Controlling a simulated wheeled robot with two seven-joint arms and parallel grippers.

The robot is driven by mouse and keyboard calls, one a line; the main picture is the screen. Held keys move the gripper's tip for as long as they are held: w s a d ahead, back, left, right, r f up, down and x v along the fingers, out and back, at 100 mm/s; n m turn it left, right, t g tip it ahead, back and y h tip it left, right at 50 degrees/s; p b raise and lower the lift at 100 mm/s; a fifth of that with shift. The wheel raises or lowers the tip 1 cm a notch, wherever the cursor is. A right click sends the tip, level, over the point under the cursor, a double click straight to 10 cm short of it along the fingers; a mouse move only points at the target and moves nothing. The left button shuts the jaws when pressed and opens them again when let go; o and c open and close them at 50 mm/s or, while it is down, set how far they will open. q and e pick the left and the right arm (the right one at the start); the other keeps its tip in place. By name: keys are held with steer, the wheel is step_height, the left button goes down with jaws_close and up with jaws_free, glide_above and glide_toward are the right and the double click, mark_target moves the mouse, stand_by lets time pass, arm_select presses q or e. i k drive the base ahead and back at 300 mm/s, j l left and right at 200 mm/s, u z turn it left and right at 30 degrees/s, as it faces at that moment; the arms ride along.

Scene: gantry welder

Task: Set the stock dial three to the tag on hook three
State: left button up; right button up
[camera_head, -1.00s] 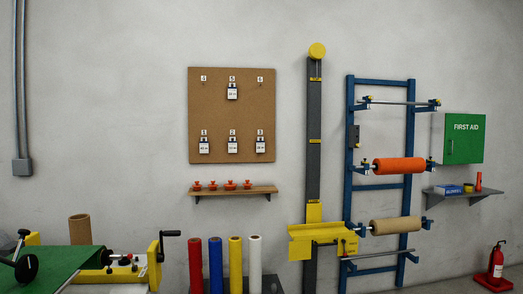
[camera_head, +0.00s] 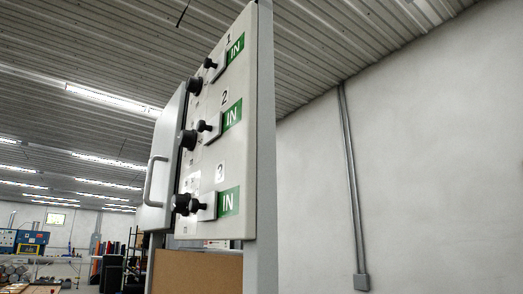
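A pale panel (camera_head: 246,150) stands on grey posts and is seen steeply from the side. It has three rows, the upper two marked 1 and 2. The lowest row's mark (camera_head: 220,171) is hard to read; it looks like 3. Each row has a green IN plate, the lowest plate (camera_head: 230,202) included, and black knobs. In the lowest row a round black knob (camera_head: 181,203) sits left of a smaller black knob (camera_head: 196,206). The dial settings cannot be read at this angle. The tag board is out of view. Neither gripper is in view.
A pale door with a handle (camera_head: 150,180) juts out at the panel's left. Brown board (camera_head: 195,271) shows below the panel. A conduit (camera_head: 352,190) runs down the bare wall at right. Tables and machines stand far off at left.

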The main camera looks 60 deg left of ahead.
mark_target(180, 203)
steer(key=u, duration=2.25)
